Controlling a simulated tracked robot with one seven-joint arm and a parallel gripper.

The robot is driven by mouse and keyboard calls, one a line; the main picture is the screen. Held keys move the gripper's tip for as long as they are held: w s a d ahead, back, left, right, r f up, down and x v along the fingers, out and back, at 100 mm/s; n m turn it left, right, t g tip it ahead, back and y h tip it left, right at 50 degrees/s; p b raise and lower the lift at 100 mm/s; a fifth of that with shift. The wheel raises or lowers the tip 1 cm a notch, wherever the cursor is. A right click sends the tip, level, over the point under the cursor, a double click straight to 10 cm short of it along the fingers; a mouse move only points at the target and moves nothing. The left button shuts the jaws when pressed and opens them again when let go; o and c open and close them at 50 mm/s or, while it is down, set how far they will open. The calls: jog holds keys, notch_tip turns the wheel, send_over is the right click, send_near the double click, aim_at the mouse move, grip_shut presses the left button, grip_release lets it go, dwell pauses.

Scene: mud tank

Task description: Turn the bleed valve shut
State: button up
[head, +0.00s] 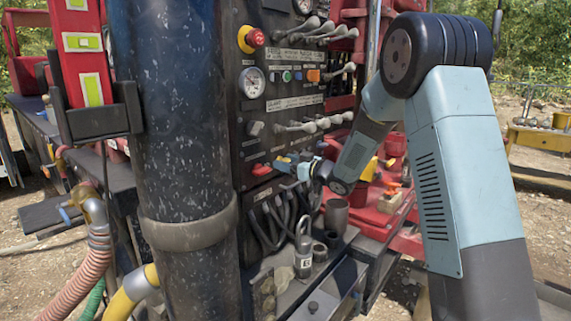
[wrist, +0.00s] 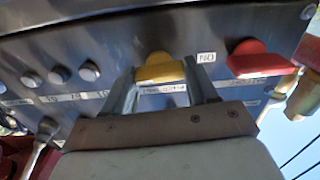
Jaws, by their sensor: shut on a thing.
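The valve between my fingers has a yellow handle (wrist: 160,69), set on the dark control panel beside a white label. I take it for the bleed valve; its label is too blurred to read surely. My gripper (wrist: 161,78) is shut on this yellow handle, with one finger at each side of it. The handle lies roughly crosswise in the wrist view. In the head view my gripper (head: 289,162) reaches the lower panel from the right, and only a little yellow (head: 283,159) shows at its tips.
A red handle (wrist: 262,60) sits close beside the yellow one; it also shows in the head view (head: 261,170). Several levers (head: 303,125) and a gauge (head: 252,82) are above. A thick black column (head: 180,120) stands left. Hoses and a cluttered shelf lie below.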

jog(key=n, duration=0.4)
jog(key=shift+d+n, duration=0.15)
jog(key=shift+n, duration=0.15)
jog(key=n, duration=0.4)
jog(key=shift+s+f, duration=0.1)
jog(key=shift+f, duration=0.05)
jog(key=n, duration=0.4)
jog(key=shift+f+n, duration=0.1)
jog(key=shift+n, duration=0.3)
jog(key=shift+s+f+n, duration=0.1)
jog(key=shift+f+n, duration=0.1)
jog(key=shift+n, duration=1.6)
jog(key=o, duration=0.8)
jog(key=shift+o, duration=1.3)
jog(key=shift+r, duration=0.15)
